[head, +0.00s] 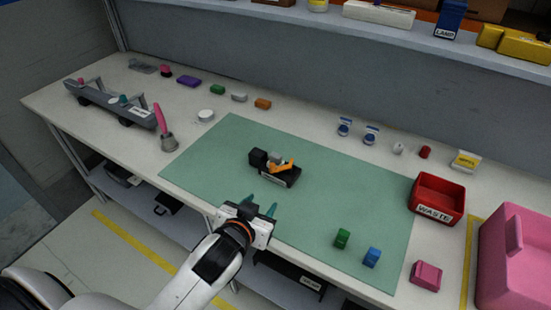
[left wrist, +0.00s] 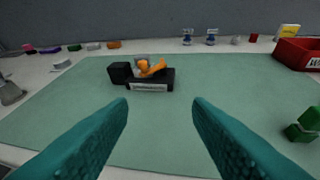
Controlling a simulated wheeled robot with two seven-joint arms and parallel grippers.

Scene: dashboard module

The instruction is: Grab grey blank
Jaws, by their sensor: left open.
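A small grey block (head: 239,97), which looks like the grey blank, lies on the white bench in a row between a green block (head: 217,89) and an orange block (head: 263,103). It also shows small at the upper left of the left wrist view (left wrist: 93,46). A black fixture (head: 281,179) on the green mat (head: 215,150) carries an orange clamp (head: 284,166) and a grey part whose kind I cannot tell. My left gripper (head: 260,205) is open and empty over the mat's front edge, nearer than the fixture and far from the grey block. My right gripper is not in view.
A red waste bin (head: 436,199) and a large pink box (head: 515,250) stand at the right. A green cube (head: 342,238) and a blue cube (head: 372,257) sit on the mat's front right. A grey rack (head: 110,103) stands far left. The mat's left part is clear.

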